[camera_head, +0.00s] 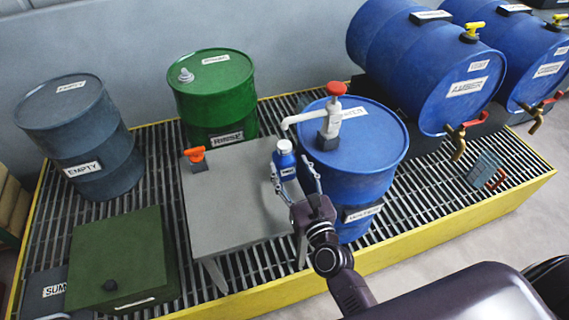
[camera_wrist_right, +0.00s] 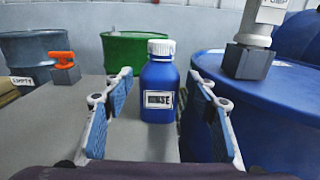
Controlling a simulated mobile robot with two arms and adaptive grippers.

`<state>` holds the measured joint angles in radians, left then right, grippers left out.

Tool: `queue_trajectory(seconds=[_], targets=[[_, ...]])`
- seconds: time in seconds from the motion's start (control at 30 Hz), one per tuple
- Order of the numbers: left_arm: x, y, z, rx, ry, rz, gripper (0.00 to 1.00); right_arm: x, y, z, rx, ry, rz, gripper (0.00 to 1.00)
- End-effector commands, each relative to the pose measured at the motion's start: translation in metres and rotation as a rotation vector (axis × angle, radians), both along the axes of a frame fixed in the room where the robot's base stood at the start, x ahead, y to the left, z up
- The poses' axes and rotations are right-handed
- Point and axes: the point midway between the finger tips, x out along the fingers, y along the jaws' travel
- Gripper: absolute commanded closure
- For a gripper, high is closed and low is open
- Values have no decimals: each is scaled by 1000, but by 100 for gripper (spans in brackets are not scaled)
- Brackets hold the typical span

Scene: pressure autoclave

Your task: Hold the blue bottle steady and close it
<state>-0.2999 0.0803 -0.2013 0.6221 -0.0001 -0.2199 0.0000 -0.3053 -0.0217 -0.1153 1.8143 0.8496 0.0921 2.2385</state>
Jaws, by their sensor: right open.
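The small blue bottle (camera_head: 285,163) stands upright at the right edge of the grey table (camera_head: 228,210). Its white cap (camera_head: 284,145) is on its top; I cannot tell how tight it sits. In the right wrist view the bottle (camera_wrist_right: 159,90) shows a label and stands between the spread fingers, a little ahead of the tips. My right gripper (camera_head: 294,182) is open, with a finger on either side of the bottle and no visible contact. It also shows in the right wrist view (camera_wrist_right: 160,85). My left gripper is not in view.
A blue drum (camera_head: 365,150) with a white pump (camera_head: 328,115) stands close to the right of the bottle. An orange-handled fitting (camera_head: 195,157) sits on the table's far left. A green drum (camera_head: 212,90) stands behind. The table's middle is clear.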

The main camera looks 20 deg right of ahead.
Motion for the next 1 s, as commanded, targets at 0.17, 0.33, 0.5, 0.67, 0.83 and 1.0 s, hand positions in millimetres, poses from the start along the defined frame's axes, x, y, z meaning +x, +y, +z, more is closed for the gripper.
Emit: queue_trajectory(seconds=[0.17,0.33,0.5,0.67,0.83,1.0], targets=[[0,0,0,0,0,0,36,25,0,2,1,-4,-2,48],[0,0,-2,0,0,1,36,45,1,1,1,-3,-1,48],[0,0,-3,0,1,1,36,51,1,0,0,0,-1,48],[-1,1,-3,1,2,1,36,50,1,0,0,0,-1,48],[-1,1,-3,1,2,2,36,50,2,0,0,0,0,56],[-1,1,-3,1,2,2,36,50,2,0,0,0,0,74]])
